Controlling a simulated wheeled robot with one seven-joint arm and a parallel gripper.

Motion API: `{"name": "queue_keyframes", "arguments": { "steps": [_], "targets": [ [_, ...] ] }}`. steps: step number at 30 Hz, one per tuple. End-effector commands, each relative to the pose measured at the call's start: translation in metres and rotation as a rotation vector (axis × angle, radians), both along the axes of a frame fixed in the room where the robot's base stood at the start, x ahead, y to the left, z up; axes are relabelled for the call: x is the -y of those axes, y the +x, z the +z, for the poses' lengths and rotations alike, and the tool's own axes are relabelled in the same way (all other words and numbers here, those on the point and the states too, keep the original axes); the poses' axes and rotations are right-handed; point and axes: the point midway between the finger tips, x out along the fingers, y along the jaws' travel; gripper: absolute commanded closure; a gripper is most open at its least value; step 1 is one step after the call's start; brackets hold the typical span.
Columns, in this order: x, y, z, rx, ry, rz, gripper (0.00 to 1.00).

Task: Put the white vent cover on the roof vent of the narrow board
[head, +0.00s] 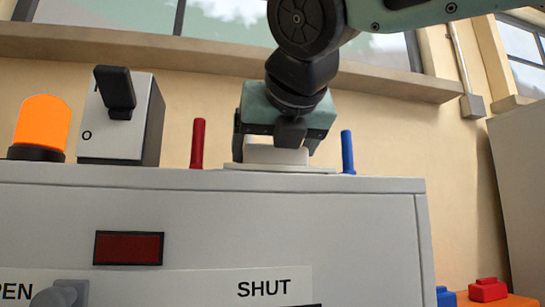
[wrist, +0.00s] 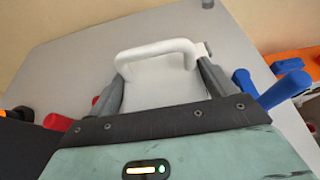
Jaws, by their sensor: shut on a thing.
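The white vent cover (head: 276,155) is between the fingers of my gripper (head: 277,146), low over the roof of the grey board (head: 370,230). In the wrist view, the cover (wrist: 165,82) shows as a pale panel with a white bar handle, between the two dark fingers of my gripper (wrist: 160,77). My gripper points down and is shut on the cover. A thin white flat edge (head: 280,168) lies under it at roof level; I cannot tell whether it is the cover's rim or the roof vent. The vent opening is hidden.
A red post (head: 198,144) stands left of my gripper and a blue post (head: 347,152) stands close on its right. Farther left are a switch box (head: 122,125) and an orange beacon (head: 42,125). Red and blue items sit on an orange surface (head: 520,301) at lower right.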

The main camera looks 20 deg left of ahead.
Motion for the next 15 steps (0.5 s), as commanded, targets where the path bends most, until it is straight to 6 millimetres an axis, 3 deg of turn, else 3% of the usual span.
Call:
{"name": "queue_keyframes", "arguments": {
  "steps": [14, 15],
  "targets": [
    [0.0001, -0.0004, -0.0116, 0.0, 0.002, 0.001, 0.42],
    [0.0, -0.0004, -0.0112, -0.001, 0.001, 0.001, 0.08]
  ]
}}
